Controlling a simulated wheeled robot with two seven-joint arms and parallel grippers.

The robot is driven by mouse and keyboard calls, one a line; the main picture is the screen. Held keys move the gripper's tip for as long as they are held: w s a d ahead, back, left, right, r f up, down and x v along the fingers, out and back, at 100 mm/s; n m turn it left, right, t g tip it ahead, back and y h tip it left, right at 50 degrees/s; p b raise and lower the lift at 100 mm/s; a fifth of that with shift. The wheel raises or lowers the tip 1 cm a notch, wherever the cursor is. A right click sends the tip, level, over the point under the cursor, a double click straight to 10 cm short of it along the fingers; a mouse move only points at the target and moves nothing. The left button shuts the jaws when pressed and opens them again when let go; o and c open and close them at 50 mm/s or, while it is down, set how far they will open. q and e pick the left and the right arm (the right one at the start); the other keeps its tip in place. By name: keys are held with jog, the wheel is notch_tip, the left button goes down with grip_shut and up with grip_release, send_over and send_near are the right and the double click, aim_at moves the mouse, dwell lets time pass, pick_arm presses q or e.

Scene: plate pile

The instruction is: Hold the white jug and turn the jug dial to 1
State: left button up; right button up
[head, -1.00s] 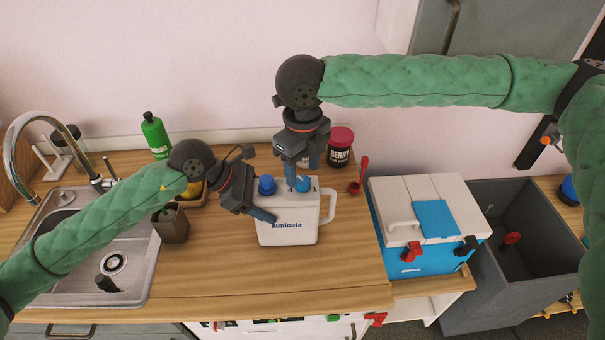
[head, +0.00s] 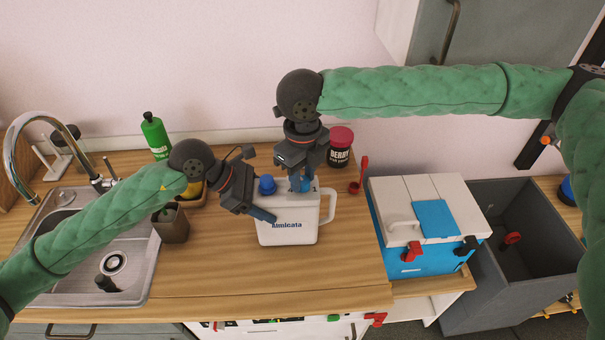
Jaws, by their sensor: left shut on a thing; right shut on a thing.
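The white jug (head: 287,236) stands upright on the wooden counter, with blue lettering on its front and its handle on the right. A blue cap (head: 267,184) is on its top left. The blue jug dial (head: 306,184) is on its top right, partly hidden by my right gripper; a small mark beside it looks like a 1. My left gripper (head: 262,215) is shut on the jug's left side near the top. My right gripper (head: 301,184) points down from above and is shut on the dial.
A sink (head: 115,265) with a tap is at the left. A green bottle (head: 155,135) and a dark jar with a red lid (head: 340,148) stand behind. A blue and white cooler (head: 425,262) is further right. The counter before the jug is clear.

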jog(key=m, duration=0.6)
jog(key=shift+m, duration=0.4)
jog(key=m, duration=0.3)
jog(key=shift+m, duration=0.3)
jog(key=m, duration=0.3)
jog(key=shift+m, duration=0.3)
jog(key=m, duration=1.3)
jog(key=shift+m, duration=0.4)
pick_arm(q)
jog(key=shift+s, duration=0.1)
pick_arm(e)
jog(key=o, duration=1)
jog(key=shift+c, duration=0.2)
